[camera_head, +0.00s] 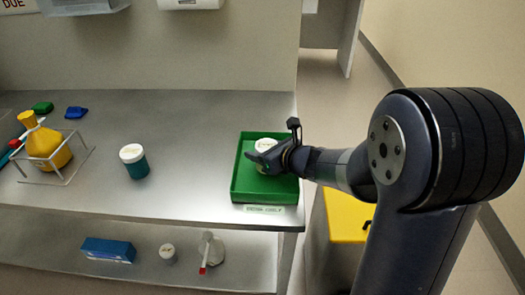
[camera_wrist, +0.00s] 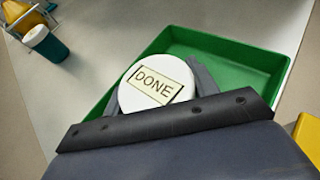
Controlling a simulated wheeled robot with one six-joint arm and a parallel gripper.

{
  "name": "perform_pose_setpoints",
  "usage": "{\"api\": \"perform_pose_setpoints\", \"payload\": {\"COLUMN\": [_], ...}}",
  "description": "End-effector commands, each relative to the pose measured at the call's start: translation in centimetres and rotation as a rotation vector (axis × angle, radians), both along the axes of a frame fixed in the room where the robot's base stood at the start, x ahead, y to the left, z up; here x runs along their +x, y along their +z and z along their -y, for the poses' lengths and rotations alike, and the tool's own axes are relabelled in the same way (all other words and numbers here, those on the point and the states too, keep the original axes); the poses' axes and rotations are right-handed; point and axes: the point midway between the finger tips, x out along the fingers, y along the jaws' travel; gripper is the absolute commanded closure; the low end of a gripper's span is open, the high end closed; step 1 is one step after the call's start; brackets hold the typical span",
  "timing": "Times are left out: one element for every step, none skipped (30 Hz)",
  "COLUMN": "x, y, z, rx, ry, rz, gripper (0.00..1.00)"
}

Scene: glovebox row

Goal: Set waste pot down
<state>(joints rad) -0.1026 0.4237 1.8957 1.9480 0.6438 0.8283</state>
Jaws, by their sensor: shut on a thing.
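The waste pot (camera_wrist: 155,84) has a white lid with a label reading "DONE". In the head view the pot (camera_head: 266,145) shows only as a white top over the green tray (camera_head: 237,178), at the right end of the steel bench. My gripper (camera_head: 268,158) is shut on the pot, with a finger on each side of it in the wrist view (camera_wrist: 160,92). The pot is within the outline of the green tray (camera_wrist: 225,56). My gripper hides the pot's lower part, so I cannot tell whether it touches the tray floor.
A teal pot with a white lid (camera_head: 134,161) stands left of the tray. A yellow flask (camera_head: 45,146) sits in a wire frame farther left. A lower shelf holds a blue box (camera_head: 108,250) and small items. A yellow-topped bin (camera_head: 347,215) stands right of the bench.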

Motion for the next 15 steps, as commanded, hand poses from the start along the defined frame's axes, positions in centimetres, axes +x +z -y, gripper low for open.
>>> {"api": "perform_pose_setpoints", "payload": {"x": [0.02, 0.01, 0.02, 0.01, 0.01, 0.01, 0.01, 0.01, 0.01, 0.0, 0.0, 0.0, 0.0, 0.0, 0.0], "y": [0.04, -0.03, -0.18, -0.3, -0.39, -0.34, -0.28, -0.27, -0.27, -0.27, -0.27, -0.27, -0.27, -0.27, -0.28], "z": [0.0, 0.0, 0.0, 0.0, 0.0, 0.01, 0.01, 0.0, 0.0, 0.0, 0.0, 0.0, 0.0, 0.0, 0.0], "rx": [0.001, 0.001, 0.001, 0.001, 0.001, 0.0, 0.0, 0.0, 0.0, 0.0, 0.0, 0.0, 0.0, 0.0, 0.0], "ry": [0.0, 0.0, 0.0, 0.0, 0.0, 0.0, 0.0, 0.0, 0.0, 0.0, 0.0, 0.0, 0.0, 0.0, 0.0], "rz": [0.001, 0.001, 0.001, 0.001, 0.001, 0.0, 0.0, 0.0, 0.0, 0.0, 0.0, 0.0, 0.0, 0.0, 0.0], "gripper": [0.71, 0.71, 0.71, 0.71, 0.71, 0.43, 0.41, 0.38, 0.35, 0.33, 0.3, 0.27, 0.24, 0.23, 0.23]}}
